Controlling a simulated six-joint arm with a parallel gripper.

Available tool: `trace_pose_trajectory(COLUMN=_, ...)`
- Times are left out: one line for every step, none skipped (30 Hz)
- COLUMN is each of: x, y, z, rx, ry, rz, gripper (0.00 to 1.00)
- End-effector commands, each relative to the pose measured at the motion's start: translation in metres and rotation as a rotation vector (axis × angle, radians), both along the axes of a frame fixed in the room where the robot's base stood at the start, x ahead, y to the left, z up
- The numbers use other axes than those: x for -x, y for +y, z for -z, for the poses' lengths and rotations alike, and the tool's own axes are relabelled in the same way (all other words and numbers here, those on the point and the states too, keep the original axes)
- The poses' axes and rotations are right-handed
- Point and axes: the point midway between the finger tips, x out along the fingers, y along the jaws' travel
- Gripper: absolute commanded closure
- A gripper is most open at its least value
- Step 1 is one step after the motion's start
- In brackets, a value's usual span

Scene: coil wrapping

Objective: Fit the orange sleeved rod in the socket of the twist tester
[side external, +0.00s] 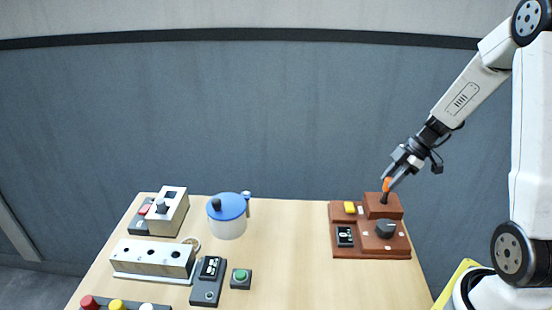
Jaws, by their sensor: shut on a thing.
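The orange sleeved rod (387,185) is between the jaws of my gripper (390,181), at the right of the side external view. The orange sleeve shows between the fingers, and a dark lower end (384,198) shows below it. My gripper is shut on the rod and tilts down to the left. The reddish-brown twist tester (345,216) stands under it, with a raised block (375,209) at its back right. The rod's dark end meets the top of this block in the picture. I cannot tell how deep it sits, and the socket opening is hidden.
The tester carries a dark knob (386,229), a yellow button (350,207) and a small display (345,236). A blue-lidded pot (228,215), a block with holes (153,258) and several small devices stand at left. The table's middle (290,255) is clear.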

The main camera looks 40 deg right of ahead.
Motion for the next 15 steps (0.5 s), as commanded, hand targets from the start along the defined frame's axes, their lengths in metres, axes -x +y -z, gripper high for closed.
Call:
trace_pose_trajectory(x=0.0, y=0.0001, z=0.001, rx=0.0, ry=0.0, rz=0.0, gripper=1.0)
trace_pose_trajectory(x=0.0, y=0.0, z=0.0015, rx=0.0, ry=0.0, rz=0.001, gripper=1.0)
trace_pose_trajectory(x=0.0, y=0.0001, z=0.0023, rx=-0.001, ry=0.001, rz=0.0, gripper=1.0)
trace_pose_trajectory(x=0.0001, y=0.0001, z=0.0028, rx=-0.001, ry=0.001, rz=0.0, gripper=1.0)
trace_pose_trajectory(x=0.0001, y=0.0001, z=0.0034, rx=-0.001, ry=0.001, rz=0.0, gripper=1.0)
trace_pose_trajectory(x=0.0001, y=0.0001, z=0.0041, rx=-0.001, ry=0.001, rz=0.0, gripper=1.0)
trace_pose_trajectory(x=0.0, y=0.0001, z=0.0047, rx=-0.001, ry=0.001, rz=0.0, gripper=1.0)
trace_pose_trajectory(x=0.0001, y=0.0001, z=0.0052, rx=-0.001, ry=0.001, rz=0.0, gripper=1.0)
trace_pose_trajectory(x=0.0001, y=0.0001, z=0.0059, rx=-0.001, ry=0.001, rz=0.0, gripper=1.0)
trace_pose_trajectory(x=0.0001, y=0.0, z=0.0064, rx=0.0, ry=0.0, rz=0.001, gripper=1.0)
trace_pose_trajectory(x=0.0, y=0.0, z=0.007, rx=0.0, ry=0.0, rz=0.001, gripper=1.0)
trace_pose_trajectory(x=0.0, y=0.0, z=0.0077, rx=0.0, ry=0.0, rz=0.0, gripper=1.0)
trace_pose_trajectory(x=0.0, y=0.0, z=0.0082, rx=0.0, ry=0.0, rz=0.0, gripper=1.0)
trace_pose_trajectory(x=0.0, y=0.0, z=0.0086, rx=0.0, ry=0.0, rz=0.0, gripper=1.0)
trace_pose_trajectory(x=0.0, y=0.0, z=0.0093, rx=0.0, ry=0.0, rz=0.0, gripper=1.0)
